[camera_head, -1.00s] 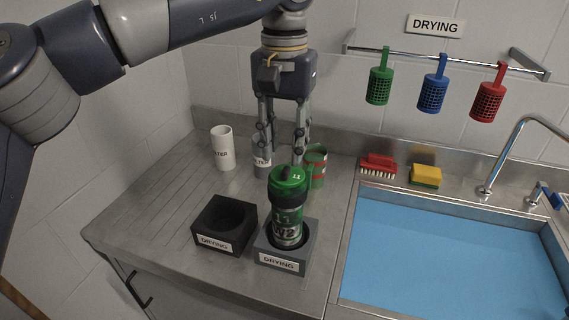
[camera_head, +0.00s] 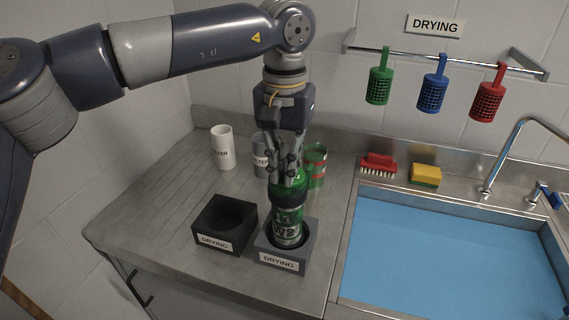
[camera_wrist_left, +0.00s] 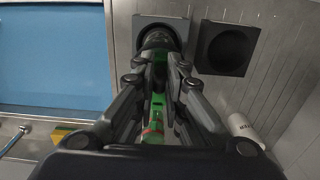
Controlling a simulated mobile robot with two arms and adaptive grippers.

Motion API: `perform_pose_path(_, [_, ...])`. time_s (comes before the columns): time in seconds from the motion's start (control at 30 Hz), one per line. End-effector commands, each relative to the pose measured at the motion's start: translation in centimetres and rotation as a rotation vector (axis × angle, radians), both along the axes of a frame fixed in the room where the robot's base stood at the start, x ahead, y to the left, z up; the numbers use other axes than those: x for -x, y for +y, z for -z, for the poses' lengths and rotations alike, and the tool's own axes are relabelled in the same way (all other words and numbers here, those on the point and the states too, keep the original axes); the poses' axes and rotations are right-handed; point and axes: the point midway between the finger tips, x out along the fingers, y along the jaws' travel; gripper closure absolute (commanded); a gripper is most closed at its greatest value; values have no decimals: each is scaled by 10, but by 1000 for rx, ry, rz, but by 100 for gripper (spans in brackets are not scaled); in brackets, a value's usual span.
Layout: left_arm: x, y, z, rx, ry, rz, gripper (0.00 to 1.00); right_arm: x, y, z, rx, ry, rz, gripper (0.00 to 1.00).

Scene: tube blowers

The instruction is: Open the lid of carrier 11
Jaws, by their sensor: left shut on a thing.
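Carrier 11 (camera_head: 289,222), a green and clear cylinder with a dark collar, stands upright in the right grey drying block (camera_head: 279,262). Its green lid (camera_head: 299,186) is on top, partly hidden by my fingers; the lid's number is covered. My left gripper (camera_head: 287,178) comes down from above, shut on the lid. In the left wrist view, the fingers (camera_wrist_left: 160,72) close in over the carrier, with green showing between them. My right gripper is not in view.
A black drying block (camera_head: 223,246) stands empty at the left. A white filter cup (camera_head: 222,150), a grey filter cup (camera_head: 260,156) and a green container with red bands (camera_head: 316,165) stand behind. The blue sink (camera_head: 450,255) lies at the right, with a brush (camera_head: 378,163) and sponge (camera_head: 425,175) behind it.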

Motion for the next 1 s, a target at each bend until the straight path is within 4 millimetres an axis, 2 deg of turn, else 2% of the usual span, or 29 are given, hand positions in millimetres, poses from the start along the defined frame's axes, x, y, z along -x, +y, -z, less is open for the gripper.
perform_pose_path(0.27, [1,-3,0,1,1,-37,100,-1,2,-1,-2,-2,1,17])
perform_pose_path(0.43, [2,-8,-1,0,1,-124,100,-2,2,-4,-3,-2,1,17])
perform_pose_path(1.0, [0,-36,-1,1,2,-640,100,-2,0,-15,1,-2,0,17])
